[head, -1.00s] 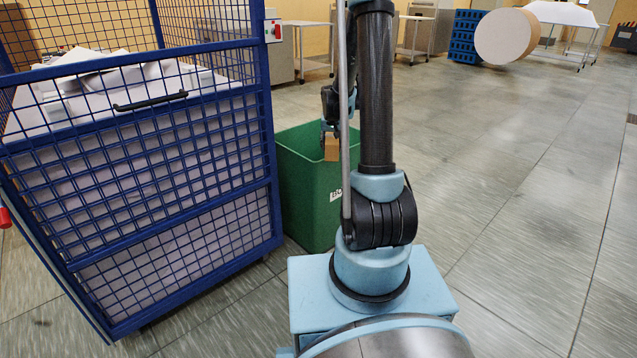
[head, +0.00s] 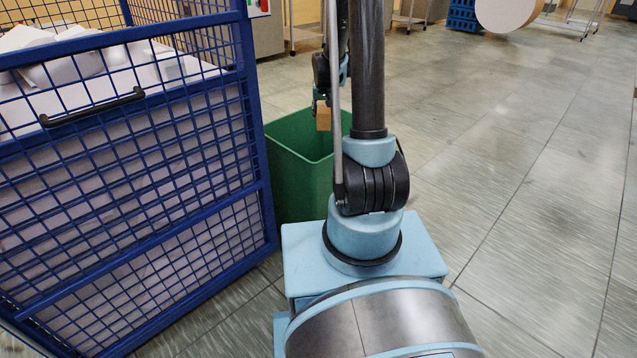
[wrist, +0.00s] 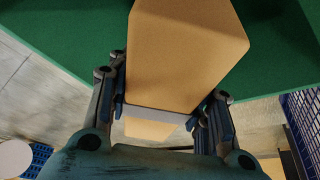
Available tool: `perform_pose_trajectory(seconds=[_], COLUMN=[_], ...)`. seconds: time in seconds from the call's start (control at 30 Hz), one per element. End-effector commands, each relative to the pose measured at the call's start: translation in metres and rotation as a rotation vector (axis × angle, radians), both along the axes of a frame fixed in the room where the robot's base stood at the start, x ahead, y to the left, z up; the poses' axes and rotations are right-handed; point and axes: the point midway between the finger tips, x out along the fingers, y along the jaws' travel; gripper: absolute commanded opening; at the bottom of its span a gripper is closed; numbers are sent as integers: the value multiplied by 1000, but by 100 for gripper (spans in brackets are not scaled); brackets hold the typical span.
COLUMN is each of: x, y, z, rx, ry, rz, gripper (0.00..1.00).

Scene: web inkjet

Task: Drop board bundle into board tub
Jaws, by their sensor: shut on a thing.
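The board bundle (head: 323,117) is a small brown block; in the wrist view the bundle (wrist: 183,55) is large, with a pale band around it. My gripper (head: 321,98) is shut on it, with one finger on each side in the wrist view (wrist: 160,115). The green board tub (head: 300,175) stands on the floor behind my base. The bundle hangs over the tub's opening, near its far rim in the head view. The tub's green also shows behind the bundle in the wrist view (wrist: 75,35). My arm hides the tub's right part.
A blue mesh cage cart (head: 140,190) with white paper stands close on the left, beside the tub. The floor on the right is clear.

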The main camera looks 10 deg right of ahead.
Motion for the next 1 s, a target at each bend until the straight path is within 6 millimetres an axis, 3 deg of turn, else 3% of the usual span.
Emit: perform_pose_trajectory(seconds=[0.5,0.97,1.0], x=[0,0,0], y=[4,4,4], z=[-48,-55,-55], rx=[0,0,0], ry=[0,0,0], rz=[5,5,5], gripper=[13,13,55])
